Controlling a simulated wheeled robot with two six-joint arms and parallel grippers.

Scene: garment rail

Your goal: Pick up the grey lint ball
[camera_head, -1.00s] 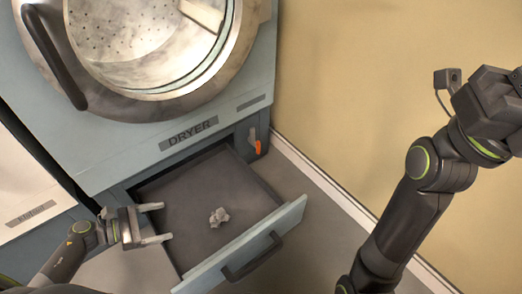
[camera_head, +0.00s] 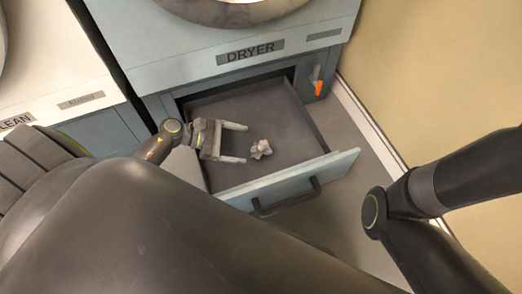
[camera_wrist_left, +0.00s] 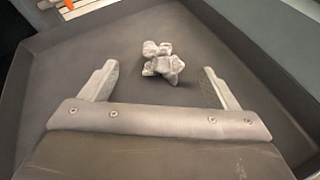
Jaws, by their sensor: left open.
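The grey lint ball (camera_head: 261,149) is a small lumpy clump in the open drawer (camera_head: 297,118) under the dryer. It also shows in the left wrist view (camera_wrist_left: 162,62), just beyond the fingertips and between their lines. My left gripper (camera_head: 240,143) is open and empty, over the drawer with its fingers pointing right toward the lint ball. In the left wrist view its two fingers (camera_wrist_left: 160,80) are spread wide. I cannot tell whether they are above the drawer floor or touching it. My right arm is at the right, but its gripper is out of view.
The dryer front (camera_head: 230,30) stands behind the drawer. The drawer's front panel (camera_head: 335,165) has a dark handle (camera_head: 287,199). An orange lever (camera_head: 319,87) sits right of the drawer opening. A tan wall (camera_head: 440,70) is at the right. Drawer walls surround the lint ball.

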